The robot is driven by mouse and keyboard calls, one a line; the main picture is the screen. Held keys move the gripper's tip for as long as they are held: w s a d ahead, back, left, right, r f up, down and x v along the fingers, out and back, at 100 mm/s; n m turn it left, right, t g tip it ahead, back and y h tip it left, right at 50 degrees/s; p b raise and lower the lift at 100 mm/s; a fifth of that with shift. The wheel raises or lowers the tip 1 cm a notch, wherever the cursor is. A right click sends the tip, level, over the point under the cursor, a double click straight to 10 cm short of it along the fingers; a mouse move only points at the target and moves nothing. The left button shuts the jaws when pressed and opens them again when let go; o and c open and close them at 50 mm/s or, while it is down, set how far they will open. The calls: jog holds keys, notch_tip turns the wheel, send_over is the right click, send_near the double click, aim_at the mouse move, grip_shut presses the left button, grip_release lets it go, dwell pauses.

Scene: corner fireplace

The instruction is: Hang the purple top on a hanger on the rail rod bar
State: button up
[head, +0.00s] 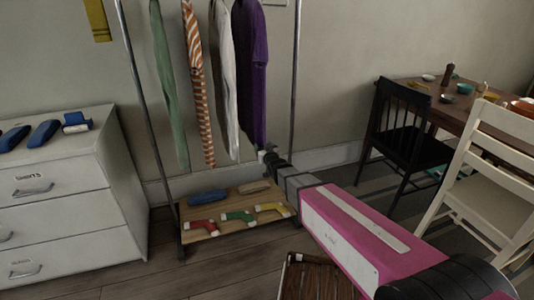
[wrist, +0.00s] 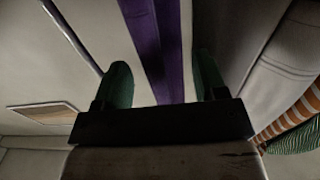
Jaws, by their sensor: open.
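The purple top (head: 251,70) hangs at the right end of a row of garments in the head view. Its upper edge and any hanger are out of view, and so is the rod bar that it would hang from. My gripper (head: 268,157) is by the lower end of the purple top. In the wrist view the purple top (wrist: 162,45) shows as a long strip between the two green fingertips of my gripper (wrist: 163,82). The fingers are apart, and I cannot tell whether they touch the cloth.
A white garment (head: 225,80), an orange striped one (head: 197,85) and a green one (head: 171,90) hang to the left. The rack's wooden shelf (head: 215,240) holds several socks and shoes. A white dresser (head: 75,180) stands left; a black chair (head: 405,140) stands right.

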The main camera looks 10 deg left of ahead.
aim_at(263, 142)
jog(key=shift+x, duration=2)
jog(key=c, duration=1.1)
jog(key=shift+s+r, duration=0.1)
jog(key=shift+s+d+r, duration=0.1)
jog(key=shift+s+r, duration=0.05)
jog(key=shift+r, duration=0.35)
jog(key=shift+s+d+r, duration=0.15)
jog(key=shift+r, duration=0.3)
